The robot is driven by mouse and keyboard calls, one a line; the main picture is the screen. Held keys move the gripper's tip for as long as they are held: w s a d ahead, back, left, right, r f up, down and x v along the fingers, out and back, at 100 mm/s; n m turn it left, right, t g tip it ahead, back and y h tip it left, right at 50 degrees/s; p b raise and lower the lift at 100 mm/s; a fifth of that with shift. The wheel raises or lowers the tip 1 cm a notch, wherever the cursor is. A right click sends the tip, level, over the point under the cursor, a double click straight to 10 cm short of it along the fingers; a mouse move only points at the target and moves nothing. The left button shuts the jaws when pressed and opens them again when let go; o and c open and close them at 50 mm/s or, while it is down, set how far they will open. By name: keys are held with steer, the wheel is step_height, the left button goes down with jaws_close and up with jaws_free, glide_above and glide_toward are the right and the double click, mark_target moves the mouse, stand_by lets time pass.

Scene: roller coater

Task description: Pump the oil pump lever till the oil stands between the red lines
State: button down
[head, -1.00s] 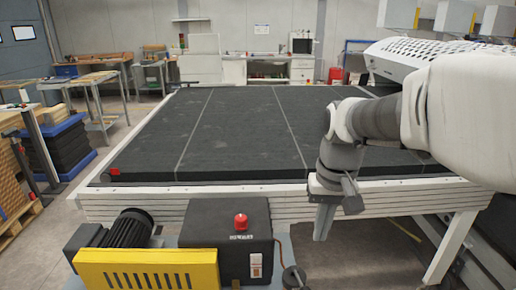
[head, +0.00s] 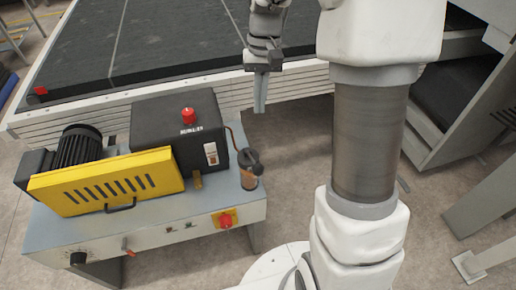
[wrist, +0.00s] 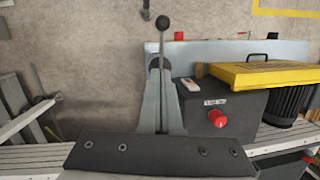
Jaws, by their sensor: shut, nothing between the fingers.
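The oil pump (head: 250,178) stands at the right end of the grey machine bench, with a dark top and a small amber-brown reservoir. The oil level and red lines are too small to make out. In the wrist view the pump lever shows as a thin rod with a black ball knob (wrist: 162,22), in line with the fingers. My gripper (head: 259,108) is shut and empty, fingers pointing down, behind and above the pump in the head view. Its fingers (wrist: 161,66) also show in the wrist view; they partly hide the pump. I cannot tell whether they touch the lever.
A black box (head: 180,125) with a red button stands left of the pump, beside a yellow guard (head: 105,183) and motor. A red switch on yellow (head: 225,219) is on the bench front. The coater's white frame (head: 165,92) runs behind. Bare floor lies right of the bench.

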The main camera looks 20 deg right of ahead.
steer(key=shift+f, duration=0.1)
glide_above(253, 160)
steer(key=d, duration=0.1)
steer(key=w+d+f+x, duration=0.1)
steer(key=w+x, duration=0.1)
steer(key=x, duration=0.8)
steer(key=shift+s+f, duration=0.25)
steer(key=shift+s, duration=0.4)
steer(key=shift+s+f, duration=0.25)
steer(key=shift+s, duration=0.4)
steer(key=shift+f+b, duration=0.25)
steer(key=shift+b, duration=0.25)
